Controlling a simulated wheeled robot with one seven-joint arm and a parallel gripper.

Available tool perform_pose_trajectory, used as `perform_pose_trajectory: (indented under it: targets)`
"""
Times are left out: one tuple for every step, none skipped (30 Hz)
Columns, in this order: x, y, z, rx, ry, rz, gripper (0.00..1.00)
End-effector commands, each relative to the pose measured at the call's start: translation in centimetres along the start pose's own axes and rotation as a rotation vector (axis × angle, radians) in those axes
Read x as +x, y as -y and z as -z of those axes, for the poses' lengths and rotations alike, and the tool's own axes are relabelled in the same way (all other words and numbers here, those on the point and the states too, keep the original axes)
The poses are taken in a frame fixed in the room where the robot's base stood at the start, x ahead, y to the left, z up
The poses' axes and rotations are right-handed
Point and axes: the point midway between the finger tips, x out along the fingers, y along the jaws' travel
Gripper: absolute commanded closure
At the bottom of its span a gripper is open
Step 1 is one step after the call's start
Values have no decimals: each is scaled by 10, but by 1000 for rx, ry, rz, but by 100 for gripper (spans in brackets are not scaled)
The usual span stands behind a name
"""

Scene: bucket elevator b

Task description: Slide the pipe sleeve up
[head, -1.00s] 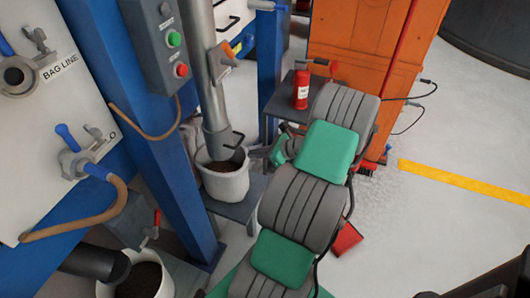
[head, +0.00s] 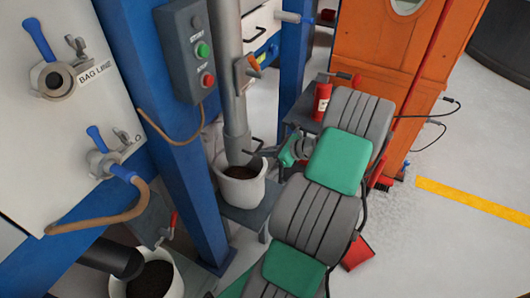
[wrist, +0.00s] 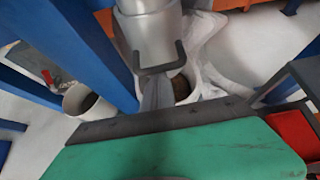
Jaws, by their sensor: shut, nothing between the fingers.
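The pipe sleeve (head: 236,146) is a grey collar around the lower end of the upright pipe (head: 228,60). Its lower end reaches into the mouth of a white bucket (head: 240,188). A dark U-shaped handle (head: 257,146) sticks out of its right side. In the wrist view the sleeve (wrist: 152,35) and its handle (wrist: 160,62) are straight ahead. My gripper (wrist: 157,94) is shut and empty, its grey fingers appearing just below the handle in that view. I cannot tell whether they touch it. In the head view my gripper (head: 279,156) is right of the sleeve.
A blue post (head: 170,130) with a grey button box (head: 195,50) stands left of the pipe. A second bucket (head: 150,278) is at lower left. A fire extinguisher (head: 322,100) stands behind my arm. An orange cabinet (head: 385,60) is beyond. Open floor lies right.

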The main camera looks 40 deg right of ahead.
Motion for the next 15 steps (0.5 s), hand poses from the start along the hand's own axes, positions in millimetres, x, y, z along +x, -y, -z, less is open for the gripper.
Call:
perform_pose_trajectory:
  targets:
    - [-11, 1, -18, -2, 1, 2, 100]
    - [-15, 1, -24, -3, 1, 2, 100]
    - [-20, 1, -32, -3, 1, 2, 100]
    - [-24, 1, -39, -3, 1, 2, 100]
    - [-28, 1, -45, -3, 1, 2, 100]
    - [-32, 1, -53, -3, 1, 2, 100]
    - [-36, 1, -58, -3, 1, 2, 100]
    - [-40, 1, -64, -3, 2, 2, 100]
    - [-44, 1, -72, -3, 2, 2, 100]
    - [-48, 1, -78, -3, 2, 2, 100]
    - [-51, 1, -83, -2, 2, 2, 100]
    - [-55, 1, -89, -2, 2, 1, 100]
    - [-57, 1, -92, -2, 2, 2, 100]
    - [-58, 1, -95, -2, 2, 2, 100]
    - [-60, 1, -97, -2, 2, 1, 100]
